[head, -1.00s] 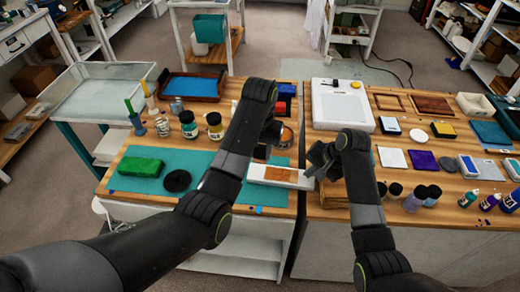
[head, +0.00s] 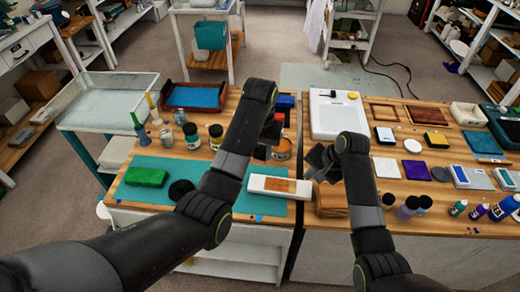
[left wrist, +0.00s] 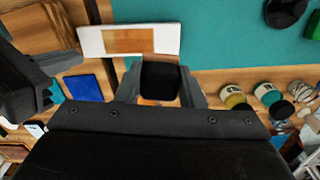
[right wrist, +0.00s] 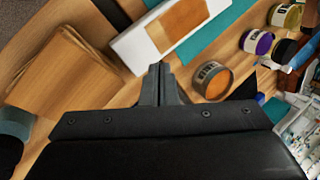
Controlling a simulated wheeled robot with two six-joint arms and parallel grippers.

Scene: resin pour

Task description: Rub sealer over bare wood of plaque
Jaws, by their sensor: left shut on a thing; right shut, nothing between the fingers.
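The plaque (head: 258,184) is a white board with a bare brown wood patch, lying on the teal mat. It also shows in the left wrist view (left wrist: 92,40) and the right wrist view (right wrist: 133,48). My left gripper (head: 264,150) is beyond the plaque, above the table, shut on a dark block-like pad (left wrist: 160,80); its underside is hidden. An open tin with orange-brown contents (head: 282,149) stands close by, also in the right wrist view (right wrist: 212,82). My right gripper (head: 312,162) is shut and empty, just right of the plaque.
A green block (head: 146,177) and a black disc (head: 180,190) lie on the teal mat (head: 150,195). Several jars stand behind it, with a blue-lined tray (head: 195,97) farther back. Stacked wood boards (head: 332,198) lie below my right gripper. Pads and bottles occupy the right table.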

